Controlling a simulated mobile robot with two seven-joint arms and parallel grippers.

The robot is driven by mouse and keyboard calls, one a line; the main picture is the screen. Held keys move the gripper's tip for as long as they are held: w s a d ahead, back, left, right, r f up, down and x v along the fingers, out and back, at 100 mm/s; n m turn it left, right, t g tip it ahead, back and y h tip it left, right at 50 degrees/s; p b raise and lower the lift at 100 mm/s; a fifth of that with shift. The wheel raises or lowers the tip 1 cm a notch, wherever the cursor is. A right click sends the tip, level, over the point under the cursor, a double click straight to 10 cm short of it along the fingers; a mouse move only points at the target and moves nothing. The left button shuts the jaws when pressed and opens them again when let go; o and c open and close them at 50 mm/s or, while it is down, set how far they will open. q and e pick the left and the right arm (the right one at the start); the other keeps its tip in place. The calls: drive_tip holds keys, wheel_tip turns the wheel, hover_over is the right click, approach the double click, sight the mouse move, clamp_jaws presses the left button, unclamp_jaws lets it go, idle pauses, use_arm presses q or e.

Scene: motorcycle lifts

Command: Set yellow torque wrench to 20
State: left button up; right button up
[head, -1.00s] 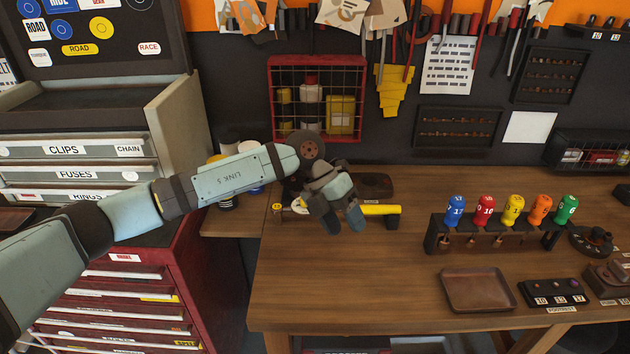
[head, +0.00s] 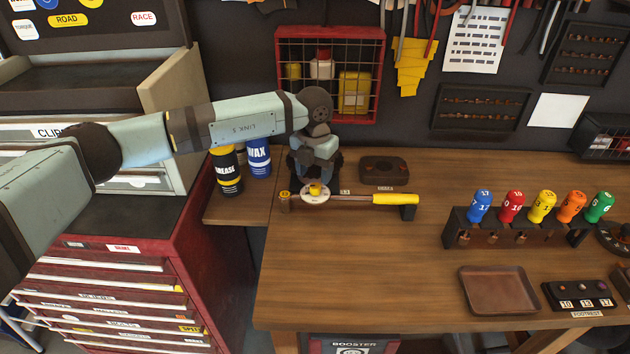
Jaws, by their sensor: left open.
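The yellow torque wrench (head: 396,199) lies across the back left part of the workbench, its yellow handle pointing right. Near its left end is a round pale dial (head: 316,198) with a yellow knob on it. My left gripper (head: 314,178) points down just behind and above the dial, and it is open. The gripper body partly overlaps the dial's back edge, and I cannot tell whether a fingertip touches it. The dial's numbers are too small to read. My right gripper is not in view.
A dark block (head: 384,170) sits behind the wrench. Grease and wax cans (head: 258,158) stand to the left. A rack of coloured numbered handles (head: 512,232) and a brown tray (head: 497,291) are on the right. The front left of the bench (head: 350,270) is clear.

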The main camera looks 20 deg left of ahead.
sight(315, 186)
use_arm(q)
drive_tip(key=shift+f, duration=2.15)
drive_tip(key=shift+c, duration=0.5)
drive_tip(key=c, duration=0.8)
drive_tip(key=shift+c, duration=0.2)
